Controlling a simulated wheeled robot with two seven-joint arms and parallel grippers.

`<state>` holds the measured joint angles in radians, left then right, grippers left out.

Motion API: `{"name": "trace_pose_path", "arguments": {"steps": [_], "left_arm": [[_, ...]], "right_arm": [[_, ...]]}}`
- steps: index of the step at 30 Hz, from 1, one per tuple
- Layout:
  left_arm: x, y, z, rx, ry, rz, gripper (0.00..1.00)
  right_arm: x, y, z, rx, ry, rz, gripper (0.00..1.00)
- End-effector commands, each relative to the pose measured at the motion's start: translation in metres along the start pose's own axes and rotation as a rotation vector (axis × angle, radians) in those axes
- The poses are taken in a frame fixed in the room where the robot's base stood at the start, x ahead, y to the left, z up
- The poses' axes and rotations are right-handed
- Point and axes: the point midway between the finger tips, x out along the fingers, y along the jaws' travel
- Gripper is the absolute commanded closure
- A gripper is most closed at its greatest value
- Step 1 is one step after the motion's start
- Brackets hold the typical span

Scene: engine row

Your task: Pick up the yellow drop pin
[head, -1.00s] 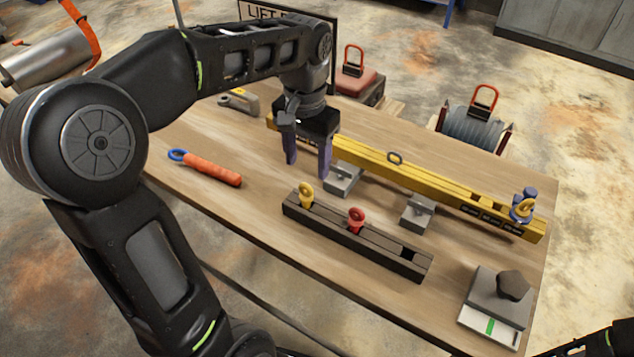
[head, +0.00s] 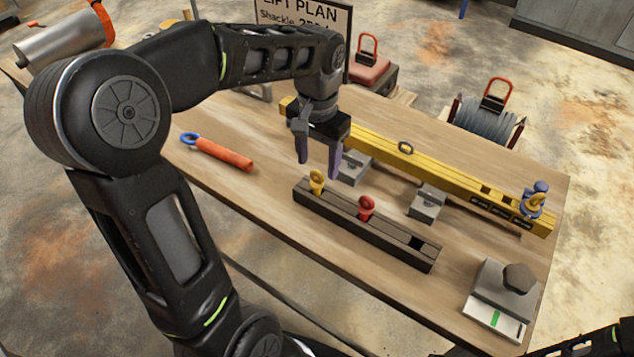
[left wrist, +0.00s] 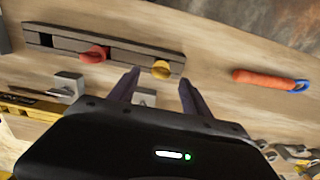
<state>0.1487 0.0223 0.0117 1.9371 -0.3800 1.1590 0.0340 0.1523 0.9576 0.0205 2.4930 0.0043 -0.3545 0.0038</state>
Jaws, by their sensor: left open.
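The yellow drop pin (head: 317,182) stands upright in the left end of a dark slotted rack (head: 385,238), its ring head on top. A red pin (head: 366,207) stands in the same rack to its right. My left gripper (head: 319,168) is open and empty, just above and behind the yellow pin in the head view. In the left wrist view, the yellow pin (left wrist: 161,69) appears beyond and between the open fingers (left wrist: 158,82), with no contact visible. My right gripper is not clearly in view; only part of an arm shows at the bottom right corner.
A yellow beam (head: 450,178) lies behind the rack, with grey blocks (head: 427,203) in front of it. A blue and yellow shackle (head: 535,200) sits at its right end. An orange-handled tool (head: 224,154) lies left. A scale-like plate with a dark lump (head: 520,279) is at right.

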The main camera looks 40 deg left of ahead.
Motion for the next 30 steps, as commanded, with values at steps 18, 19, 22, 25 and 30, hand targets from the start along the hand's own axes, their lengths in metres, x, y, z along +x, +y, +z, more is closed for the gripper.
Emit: {"name": "trace_pose_path", "arguments": {"steps": [18, 19, 22, 25, 30], "left_arm": [[0.042, -0.002, 0.001, 0.000, -0.001, 0.000, 0.44], [0.042, -0.002, 0.001, 0.000, -0.001, 0.000, 0.44], [0.042, -0.002, 0.001, 0.000, -0.001, 0.000, 0.44], [0.042, -0.002, 0.001, 0.000, -0.001, 0.000, 0.44], [0.042, -0.002, 0.001, 0.000, -0.001, 0.000, 0.50]], "right_arm": [[-0.008, -0.002, 0.001, 0.002, -0.003, 0.003, 0.52], [-0.008, -0.002, 0.001, 0.002, -0.003, 0.003, 0.52], [-0.008, -0.002, 0.001, 0.002, -0.003, 0.003, 0.52], [-0.008, -0.002, 0.001, 0.002, -0.003, 0.003, 0.52], [-0.008, -0.002, 0.001, 0.002, -0.003, 0.003, 0.52]]}}
